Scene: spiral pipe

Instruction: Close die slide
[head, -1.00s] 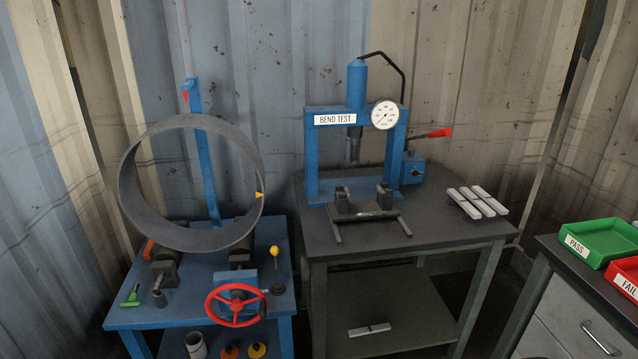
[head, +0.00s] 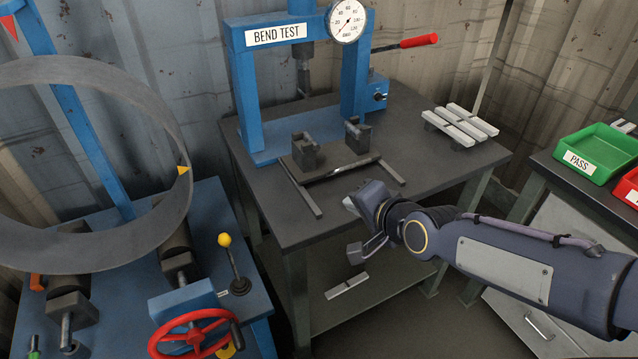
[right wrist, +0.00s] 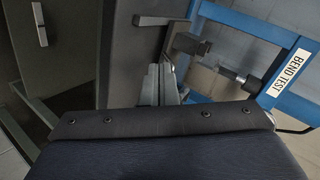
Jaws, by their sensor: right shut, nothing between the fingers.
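The die slide (head: 341,170) is on the bench press table, in front of the blue press frame (head: 247,100). Two dark die blocks (head: 304,151) (head: 357,135) stand at its back, and two thin rails (head: 307,198) stick out towards the table's front edge. A dark bar lies across between the rails. My right gripper (head: 352,204) is shut and empty near the table's front edge, to the front right of the slide and apart from it. My left gripper is out of view.
A pipe ring (head: 178,215) stands on the blue machine at left, with a red handwheel (head: 190,335) and a yellow-knobbed lever (head: 225,241). Pale bars (head: 462,125) lie at the table's right. A green PASS tray (head: 595,155) is further right. A red-handled lever (head: 415,41) juts from the press.

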